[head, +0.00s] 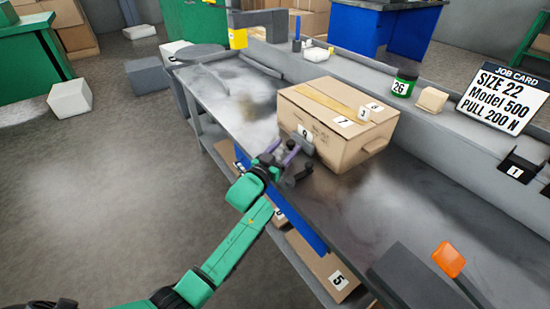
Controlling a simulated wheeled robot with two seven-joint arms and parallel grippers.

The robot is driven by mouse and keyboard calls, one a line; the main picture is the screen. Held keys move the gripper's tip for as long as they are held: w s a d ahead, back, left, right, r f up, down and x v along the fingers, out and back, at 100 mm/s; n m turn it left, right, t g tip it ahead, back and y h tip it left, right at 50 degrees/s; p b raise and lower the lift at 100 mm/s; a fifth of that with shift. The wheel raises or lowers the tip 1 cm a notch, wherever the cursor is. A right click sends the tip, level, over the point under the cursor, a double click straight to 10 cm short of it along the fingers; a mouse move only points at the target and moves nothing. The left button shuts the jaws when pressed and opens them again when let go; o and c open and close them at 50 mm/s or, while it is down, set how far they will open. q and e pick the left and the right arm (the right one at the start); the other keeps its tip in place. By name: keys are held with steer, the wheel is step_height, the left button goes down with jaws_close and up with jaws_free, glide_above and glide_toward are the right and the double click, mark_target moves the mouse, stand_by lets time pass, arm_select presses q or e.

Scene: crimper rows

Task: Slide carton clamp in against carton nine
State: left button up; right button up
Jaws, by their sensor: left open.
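A large tan carton (335,145) stands on the grey bench, with a tag reading 9 (305,132) on its left side. Other numbered tags, including a 7 (345,121), are on its top. My left gripper (289,162) is open at the bench's front edge, close by the carton's lower left corner. Dark and purple parts show around its fingers; I cannot tell whether a clamp is among them. I also cannot tell whether the gripper touches the carton. I cannot pick out a separate carton clamp. My right gripper is not in view.
The bench top (235,100) is clear left of the carton. Behind stand a green jar tagged 26 (404,82), a small tan block (431,99) and a job card (503,99). An orange-topped tool (449,259) is at front right. Below is a carton tagged 5 (323,267).

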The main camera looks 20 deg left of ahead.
arm_select(q)
steer(key=p+v, duration=0.2)
steer(key=v, duration=1.1)
steer(key=shift+s, duration=0.3)
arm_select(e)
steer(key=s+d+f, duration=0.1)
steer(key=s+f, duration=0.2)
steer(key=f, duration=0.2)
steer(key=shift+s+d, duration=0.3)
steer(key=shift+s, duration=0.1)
arm_select(q)
steer(key=shift+a, duration=0.1)
